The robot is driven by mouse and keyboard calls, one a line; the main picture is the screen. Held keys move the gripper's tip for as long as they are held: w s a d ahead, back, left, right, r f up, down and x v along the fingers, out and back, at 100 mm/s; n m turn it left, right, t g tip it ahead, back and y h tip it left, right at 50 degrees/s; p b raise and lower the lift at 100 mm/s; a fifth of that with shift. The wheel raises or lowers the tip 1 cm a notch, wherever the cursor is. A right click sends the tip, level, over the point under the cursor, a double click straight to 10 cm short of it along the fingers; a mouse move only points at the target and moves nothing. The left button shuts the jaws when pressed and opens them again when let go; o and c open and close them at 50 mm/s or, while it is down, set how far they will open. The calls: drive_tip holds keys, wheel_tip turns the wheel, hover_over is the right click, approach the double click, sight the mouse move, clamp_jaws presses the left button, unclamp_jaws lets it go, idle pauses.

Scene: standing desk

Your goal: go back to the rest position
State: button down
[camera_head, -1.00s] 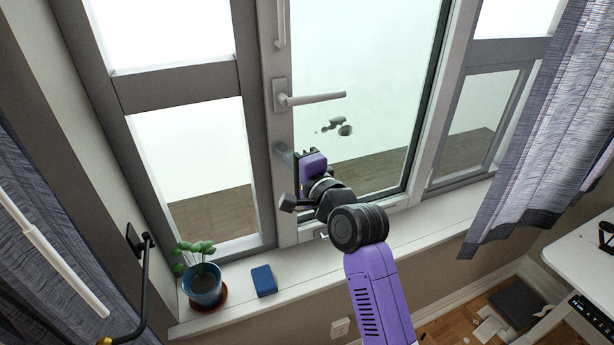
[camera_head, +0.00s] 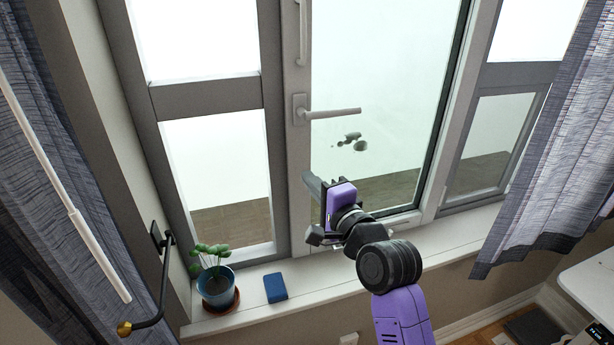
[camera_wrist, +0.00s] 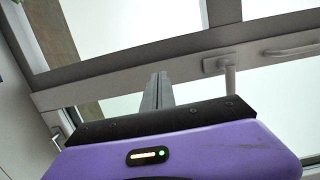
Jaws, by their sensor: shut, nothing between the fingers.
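My gripper (camera_head: 311,182) is raised in front of the window, below the white window handle (camera_head: 330,115). Its grey fingers are together and hold nothing; they also show in the wrist view (camera_wrist: 157,92), beyond the purple and black gripper body. The white handle lies level, pointing right, and shows at the upper right of the wrist view (camera_wrist: 292,51). My fingers look apart from it. My purple arm reaches up from the bottom of the head view.
On the sill (camera_head: 345,284) stand a potted plant (camera_head: 217,287) and a blue box (camera_head: 276,287). Curtains hang at the left (camera_head: 40,190) and right (camera_head: 560,150). A black bracket (camera_head: 162,285) juts at the left. A white desk (camera_head: 592,285) is at the lower right.

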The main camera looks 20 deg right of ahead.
drive_tip(key=s+d+r+n+t+h+b, duration=0.1)
drive_tip(key=s+r+n, duration=0.1)
drive_tip(key=s, duration=0.3)
drive_tip(key=s+d+r+n+t, duration=0.1)
drive_tip(key=s+n, duration=0.1)
drive_tip(key=s, duration=0.2)
drive_tip(key=s+f+n+g, duration=0.1)
drive_tip(key=s+f+n, duration=0.3)
drive_tip(key=s, duration=0.9)
drive_tip(key=s+f+n+g+h, duration=0.1)
drive_tip(key=s+f+n, duration=0.3)
drive_tip(key=s+f, duration=0.4)
drive_tip(key=s+f+n+g+h, duration=0.1)
drive_tip(key=s+f+n+g, duration=0.2)
drive_tip(key=s, duration=1.7)
wheel_tip(320, 180, down, 4)
drive_tip(key=shift+r+n, duration=0.1)
drive_tip(key=shift+n, duration=0.4)
